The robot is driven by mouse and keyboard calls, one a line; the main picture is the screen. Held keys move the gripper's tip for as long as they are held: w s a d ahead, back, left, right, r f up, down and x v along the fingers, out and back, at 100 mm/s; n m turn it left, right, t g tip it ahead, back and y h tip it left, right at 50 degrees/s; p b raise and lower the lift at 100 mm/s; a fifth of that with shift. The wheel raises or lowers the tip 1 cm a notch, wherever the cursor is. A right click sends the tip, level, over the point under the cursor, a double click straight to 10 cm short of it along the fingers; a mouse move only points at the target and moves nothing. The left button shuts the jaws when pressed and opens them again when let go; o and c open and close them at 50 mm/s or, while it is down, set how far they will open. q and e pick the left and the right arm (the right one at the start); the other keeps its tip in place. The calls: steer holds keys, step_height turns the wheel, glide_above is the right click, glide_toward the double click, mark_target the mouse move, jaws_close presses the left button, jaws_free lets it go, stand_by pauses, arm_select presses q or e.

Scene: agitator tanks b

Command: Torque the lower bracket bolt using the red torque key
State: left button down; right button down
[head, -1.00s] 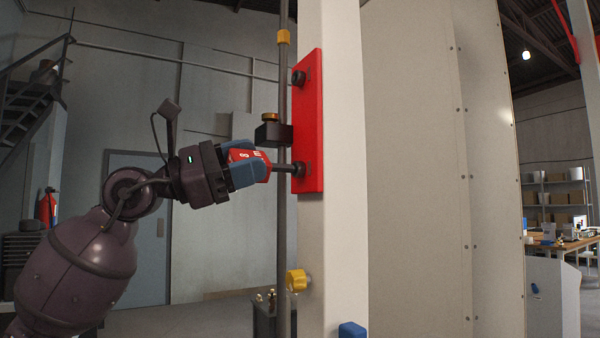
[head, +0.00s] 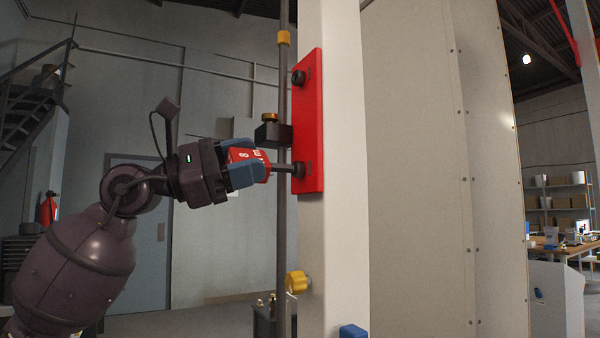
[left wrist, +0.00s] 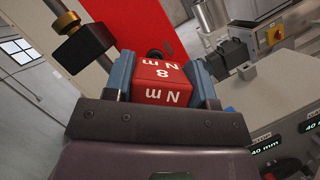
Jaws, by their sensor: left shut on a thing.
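The red torque key (head: 250,156) is held between the blue fingers of my left gripper (head: 262,172). In the left wrist view the red key body (left wrist: 162,82) reads "8 N m" and sits between both fingers (left wrist: 165,75). Its dark shaft (head: 282,168) points right and reaches the lower bracket bolt (head: 298,169); the tip appears to meet the bolt head, but how deep it sits cannot be seen. The red bracket plate (head: 312,120) is on the white post, with the upper bolt (head: 298,78) near its top. My right gripper is not in view.
A vertical pipe (head: 284,220) with a black clamp block (head: 272,135) stands just left of the bracket, close above my gripper.

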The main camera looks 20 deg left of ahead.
arm_select(q)
steer(key=shift+m+g+b, duration=0.35)
steer(key=shift+m+g, duration=0.05)
steer(key=shift+m, duration=0.3)
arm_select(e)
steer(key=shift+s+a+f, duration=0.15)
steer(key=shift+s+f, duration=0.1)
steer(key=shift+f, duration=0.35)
arm_select(q)
steer(key=shift+m, duration=0.5)
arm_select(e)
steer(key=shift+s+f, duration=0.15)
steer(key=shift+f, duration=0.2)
arm_select(q)
steer(key=shift+m+b, duration=0.3)
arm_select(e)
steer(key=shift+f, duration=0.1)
